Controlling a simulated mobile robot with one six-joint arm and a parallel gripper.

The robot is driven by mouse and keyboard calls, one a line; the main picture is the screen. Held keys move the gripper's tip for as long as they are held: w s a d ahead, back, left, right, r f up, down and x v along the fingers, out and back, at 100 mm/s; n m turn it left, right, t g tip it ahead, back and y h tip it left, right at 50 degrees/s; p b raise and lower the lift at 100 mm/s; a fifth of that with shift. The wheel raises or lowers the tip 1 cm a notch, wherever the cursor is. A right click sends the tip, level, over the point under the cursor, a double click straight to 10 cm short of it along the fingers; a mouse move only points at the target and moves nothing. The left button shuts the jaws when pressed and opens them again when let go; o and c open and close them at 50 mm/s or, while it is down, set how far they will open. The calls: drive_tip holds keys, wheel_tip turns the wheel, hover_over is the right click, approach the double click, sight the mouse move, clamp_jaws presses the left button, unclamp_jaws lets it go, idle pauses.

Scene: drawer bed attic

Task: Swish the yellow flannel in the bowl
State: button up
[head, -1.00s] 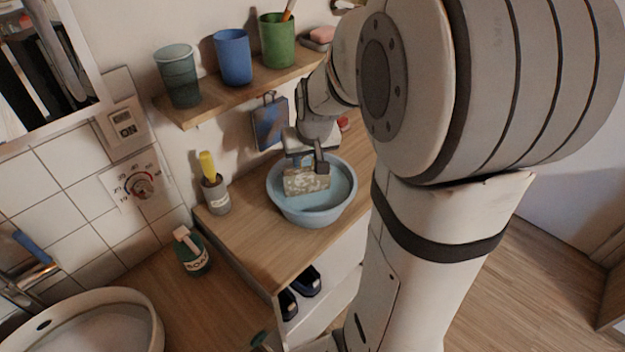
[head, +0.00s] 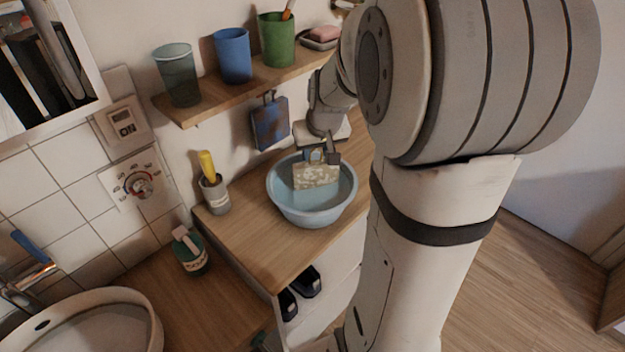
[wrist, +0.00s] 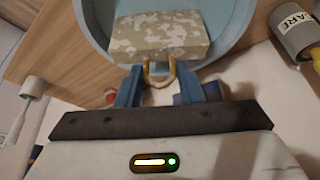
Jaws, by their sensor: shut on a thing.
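A light blue bowl (head: 285,204) with water stands on the wooden counter; its rim also curves across the top of the wrist view (wrist: 92,28). The flannel (head: 316,175) shows as a pale, mottled yellow-olive slab inside the bowl; it also fills the top middle of the wrist view (wrist: 160,35). A yellow loop (wrist: 147,80) hangs from its near edge. My gripper (head: 319,156) is over the bowl's far side. Its blue fingers (wrist: 159,85) are shut on the flannel's loop. Whether the flannel's lower edge is under water is unclear.
A grey pot with a yellow handle (head: 214,193) stands left of the bowl. A green soap bottle (head: 190,253) stands lower left. A shelf above holds cups, including a blue one (head: 233,56). A blue item (head: 270,123) hangs behind the bowl.

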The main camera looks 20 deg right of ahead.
drive_tip(key=shift+w+d, duration=0.15)
drive_tip(key=shift+d, duration=0.2)
drive_tip(key=shift+s+a, duration=0.25)
drive_tip(key=shift+a, duration=0.35)
drive_tip(key=shift+s+a, duration=0.25)
drive_tip(key=shift+a, duration=0.4)
drive_tip(key=shift+s+a, duration=0.25)
drive_tip(key=shift+a, duration=0.35)
drive_tip(key=shift+w+d, duration=0.35)
drive_tip(key=shift+d, duration=0.55)
drive_tip(key=shift+d, duration=0.1)
drive_tip(key=shift+w+d+b, duration=0.35)
drive_tip(key=shift+w+d, duration=0.05)
drive_tip(key=shift+d, duration=0.45)
drive_tip(key=shift+s+a, duration=0.25)
drive_tip(key=shift+a, duration=0.35)
drive_tip(key=shift+s+a, duration=0.25)
drive_tip(key=shift+a, duration=0.4)
drive_tip(key=shift+s+a, duration=0.25)
drive_tip(key=shift+a, duration=0.35)
drive_tip(key=shift+w+d, duration=0.35)
drive_tip(key=shift+d, duration=0.55)
drive_tip(key=shift+d, duration=0.1)
